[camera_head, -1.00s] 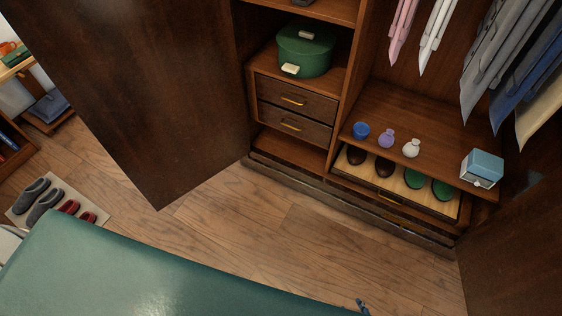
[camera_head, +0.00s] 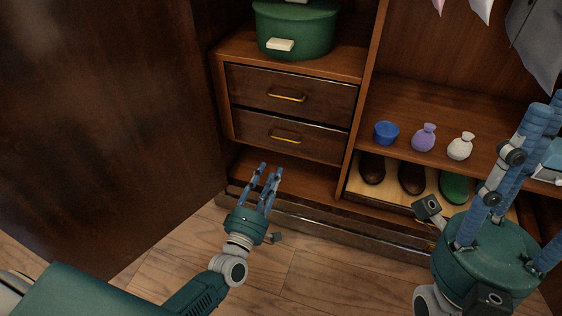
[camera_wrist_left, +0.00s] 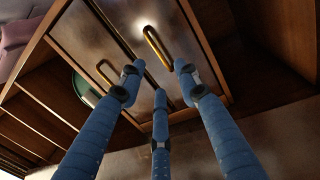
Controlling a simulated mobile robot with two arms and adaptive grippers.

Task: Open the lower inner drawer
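The lower inner drawer (camera_head: 290,138) is a dark wood front with a brass handle (camera_head: 286,139), shut, under the upper inner drawer (camera_head: 290,95). In the left wrist view the near brass handle (camera_wrist_left: 157,46) shows beyond the fingers. My left gripper (camera_head: 264,174) has blue fingers spread open and empty, below and in front of the lower drawer, apart from its handle. It also shows in the left wrist view (camera_wrist_left: 156,85). My right gripper (camera_head: 510,180) is close to the camera at the right; its fingers are spread and nothing shows between them.
A green round box (camera_head: 297,35) stands on the drawer unit. A blue cup (camera_head: 386,132), a purple pouch (camera_head: 424,137) and a white pouch (camera_head: 460,146) stand on the right shelf, above a shoe tray (camera_head: 396,195). The open armoire door (camera_head: 100,110) stands at the left.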

